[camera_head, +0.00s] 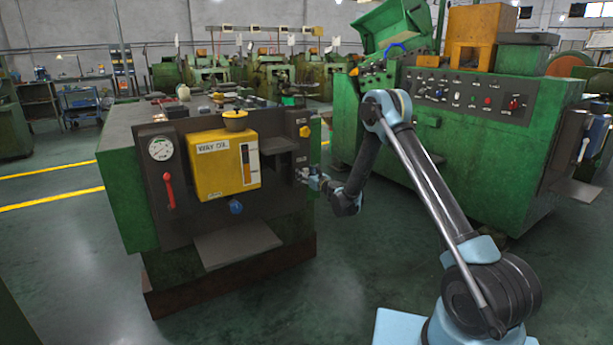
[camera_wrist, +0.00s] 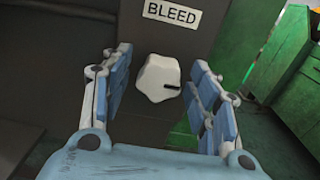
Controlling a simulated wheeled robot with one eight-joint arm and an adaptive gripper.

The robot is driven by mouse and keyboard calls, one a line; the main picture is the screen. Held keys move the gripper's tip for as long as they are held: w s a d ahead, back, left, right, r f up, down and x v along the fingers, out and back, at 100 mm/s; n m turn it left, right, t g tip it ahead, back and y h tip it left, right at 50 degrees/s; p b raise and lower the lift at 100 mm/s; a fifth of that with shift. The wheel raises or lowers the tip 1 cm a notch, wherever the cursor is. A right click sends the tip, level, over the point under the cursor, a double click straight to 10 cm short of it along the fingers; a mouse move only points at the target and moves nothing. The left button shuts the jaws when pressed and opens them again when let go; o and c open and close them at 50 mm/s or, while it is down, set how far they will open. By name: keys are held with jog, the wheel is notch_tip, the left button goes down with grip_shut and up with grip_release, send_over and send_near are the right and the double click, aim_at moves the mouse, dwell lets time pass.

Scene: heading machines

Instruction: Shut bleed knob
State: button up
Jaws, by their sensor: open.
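The bleed knob (camera_wrist: 157,79) is a pale, lobed knob with a dark mark on its right side. In the wrist view it sits on a dark panel just below the white BLEED label (camera_wrist: 172,12). My gripper (camera_wrist: 160,98) is open, with one blue finger to the left of the knob and one to the right. Gaps show between the knob and both fingers. In the head view my gripper (camera_head: 314,178) is small, at the right edge of the green machine's front, and the knob is too small to tell there.
The green machine (camera_head: 120,190) carries a yellow WAY OIL tank (camera_head: 222,170), a gauge (camera_head: 160,149), a red lever (camera_head: 169,190) and a blue knob (camera_head: 236,207). A grey shelf (camera_head: 238,243) juts out low. Another green machine (camera_head: 450,150) stands to the right. The floor between is clear.

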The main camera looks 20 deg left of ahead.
jog(key=c, duration=1.1)
jog(key=shift+w+n, duration=0.1)
jog(key=shift+n, duration=0.3)
jog(key=n, duration=0.3)
jog(key=shift+n, duration=0.3)
jog(key=n, duration=0.4)
jog(key=shift+n, duration=0.3)
jog(key=n, duration=0.4)
jog(key=shift+r+n, duration=0.1)
jog(key=shift+n, duration=0.2)
jog(key=shift+r+n, duration=0.1)
jog(key=shift+n, duration=2.1)
